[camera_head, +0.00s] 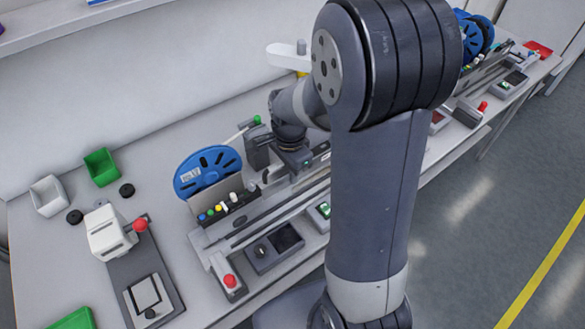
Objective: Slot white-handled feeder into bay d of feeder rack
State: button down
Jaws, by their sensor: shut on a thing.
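My gripper (297,164) is low over the feeder rack (262,216) on the bench, pointing down. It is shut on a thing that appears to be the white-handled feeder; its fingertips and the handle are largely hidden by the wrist. A blue reel (208,172) stands upright at the left, behind the rack's near end. A row of coloured knobs (217,209) runs along the rack beside it. My upper arm covers the rack's right part. Bay letters cannot be read, and I cannot tell how far the feeder is seated.
A white device with a red knob (106,233) stands at the left. A white bin (48,195) and a green bin (101,167) are behind it. A control box (274,247) and red button (230,281) line the front. More blue reels (473,34) stand at the far right.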

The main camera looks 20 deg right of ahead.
jog(key=shift+s+a, duration=0.15)
jog(key=shift+a, duration=0.35)
jog(key=c, duration=1.2)
grip_release()
jog(key=shift+o, duration=0.2)
notch_tip(320, 180, up, 11)
jog(key=shift+f+b, duration=0.1)
jog(key=shift+b, duration=0.3)
jog(key=shift+f, duration=0.1)
notch_tip(320, 180, down, 10)
jog(key=shift+f+p, duration=0.15)
jog(key=shift+p, duration=0.2)
jog(key=shift+d+f, duration=0.1)
jog(key=shift+f, duration=0.15)
jog(key=shift+d, duration=0.4)
jog(key=shift+r, duration=0.1)
